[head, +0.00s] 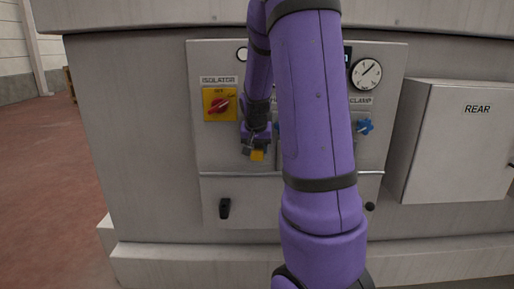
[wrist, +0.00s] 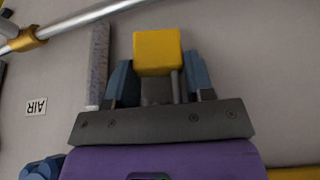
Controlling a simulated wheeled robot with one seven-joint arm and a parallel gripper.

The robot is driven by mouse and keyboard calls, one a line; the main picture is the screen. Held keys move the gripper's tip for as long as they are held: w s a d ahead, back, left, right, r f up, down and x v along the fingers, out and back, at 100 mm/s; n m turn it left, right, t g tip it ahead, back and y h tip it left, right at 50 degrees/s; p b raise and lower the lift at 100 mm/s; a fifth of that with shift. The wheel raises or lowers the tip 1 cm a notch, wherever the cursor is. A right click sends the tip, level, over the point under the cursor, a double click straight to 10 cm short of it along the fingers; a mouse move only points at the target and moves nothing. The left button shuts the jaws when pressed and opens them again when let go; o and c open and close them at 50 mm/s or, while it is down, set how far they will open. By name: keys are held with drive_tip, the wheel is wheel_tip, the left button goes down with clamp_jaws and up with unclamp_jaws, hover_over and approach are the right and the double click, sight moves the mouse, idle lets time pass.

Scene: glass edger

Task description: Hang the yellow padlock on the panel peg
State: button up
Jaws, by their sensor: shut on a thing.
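The yellow padlock (head: 257,156) is at the tip of my gripper (head: 254,147), in front of the grey panel (head: 215,155). In the wrist view the padlock's yellow body (wrist: 158,52) sticks out beyond the two blue-grey fingers of my gripper (wrist: 160,85). The fingers are closed around its shackle end, and one grey shackle leg shows beside the right finger. I cannot make out the panel peg for certain; my arm hides the middle of the panel in the head view.
The isolator switch (head: 219,104) is left of my gripper and the blue clamp knob (head: 364,127) is to the right. A black latch (head: 224,208) sits below. A metal pipe (wrist: 85,20) crosses the wrist view. A REAR box (head: 457,142) juts out at right.

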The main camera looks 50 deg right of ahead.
sight(257, 154)
drive_tip(key=o, duration=0.9)
drive_tip(key=shift+w+d, duration=0.1)
drive_tip(key=shift+d, duration=0.35)
drive_tip(key=shift+o, duration=0.6)
drive_tip(key=shift+r, duration=0.1)
drive_tip(key=shift+a, duration=0.1)
drive_tip(key=shift+a+r, duration=0.25)
drive_tip(key=s+a, duration=0.6)
drive_tip(key=a, duration=0.1)
drive_tip(key=w+a+f+n+t+y, duration=0.1)
drive_tip(key=w+a+f+n, duration=0.7)
drive_tip(key=w+a+f, duration=0.8)
wheel_tip(257, 154, down, 3)
drive_tip(key=shift+w+a+f+t+y, duration=0.1)
drive_tip(key=shift+w+a+t+y, duration=0.2)
drive_tip(key=shift+w+y, duration=0.5)
